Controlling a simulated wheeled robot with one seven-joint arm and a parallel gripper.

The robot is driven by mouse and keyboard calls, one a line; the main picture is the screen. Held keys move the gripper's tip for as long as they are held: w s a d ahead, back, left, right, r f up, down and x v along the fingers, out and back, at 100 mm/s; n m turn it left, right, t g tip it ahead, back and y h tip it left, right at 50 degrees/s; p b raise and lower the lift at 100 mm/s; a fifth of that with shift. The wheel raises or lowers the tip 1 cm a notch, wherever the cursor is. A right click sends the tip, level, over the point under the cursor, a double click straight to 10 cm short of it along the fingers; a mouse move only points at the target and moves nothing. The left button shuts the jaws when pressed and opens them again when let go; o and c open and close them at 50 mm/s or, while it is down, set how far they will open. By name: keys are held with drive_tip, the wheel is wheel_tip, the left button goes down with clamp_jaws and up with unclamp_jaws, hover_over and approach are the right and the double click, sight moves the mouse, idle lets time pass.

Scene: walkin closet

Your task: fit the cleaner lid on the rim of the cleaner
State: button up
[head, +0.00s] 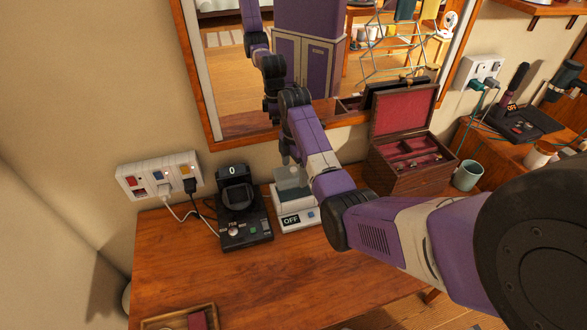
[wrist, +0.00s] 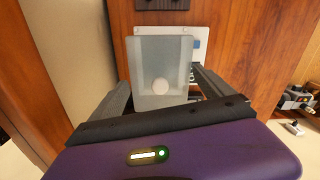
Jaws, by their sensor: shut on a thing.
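The cleaner (head: 299,219) is a white box with an "OFF" label and a blue button, standing on the wooden table under the mirror. My gripper (wrist: 164,90) is shut on the cleaner lid (wrist: 175,52), a translucent grey, box-like piece held between the two fingers in the wrist view. In the head view the gripper is over the back of the cleaner, partly hidden by my arm. A pale translucent shape shows at the cleaner's top there. I cannot tell whether the lid touches the rim. Part of a white panel shows behind the lid in the wrist view.
A black device (head: 245,230) stands close left of the cleaner, with a power strip (head: 160,177) on the wall behind it. An open wooden jewellery box (head: 402,172) and a green mug (head: 467,175) are to the right. The table's front (head: 270,282) is mostly clear.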

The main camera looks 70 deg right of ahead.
drive_tip(key=shift+f+b, duration=0.65)
drive_tip(key=shift+f, duration=1.75)
drive_tip(key=shift+p, duration=0.7)
drive_tip(key=shift+f, duration=0.75)
idle(1.7)
drive_tip(key=o, duration=1.1)
drive_tip(key=shift+r+b, duration=0.7)
drive_tip(key=shift+r, duration=3.2)
